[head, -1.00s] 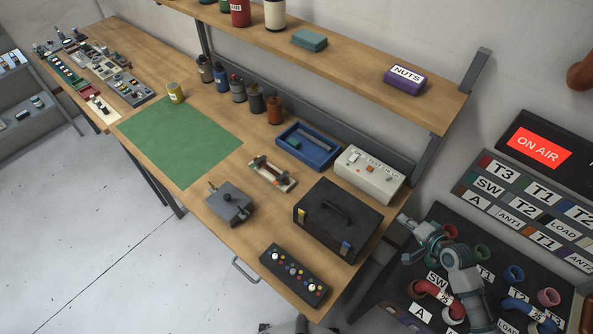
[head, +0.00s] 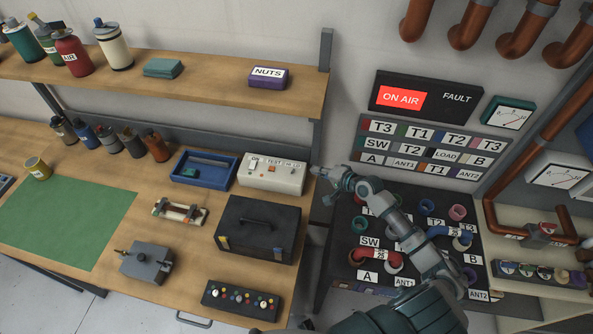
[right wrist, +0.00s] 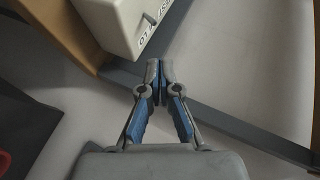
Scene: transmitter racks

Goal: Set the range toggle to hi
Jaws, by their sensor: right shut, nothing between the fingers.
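My left gripper is out of view.
A black case (head: 258,232) stands in front of the white box, and a blue tray (head: 181,182) is to its left. A shelf (head: 215,83) hangs above. A patch panel (head: 335,228) with hoses is under my right arm.

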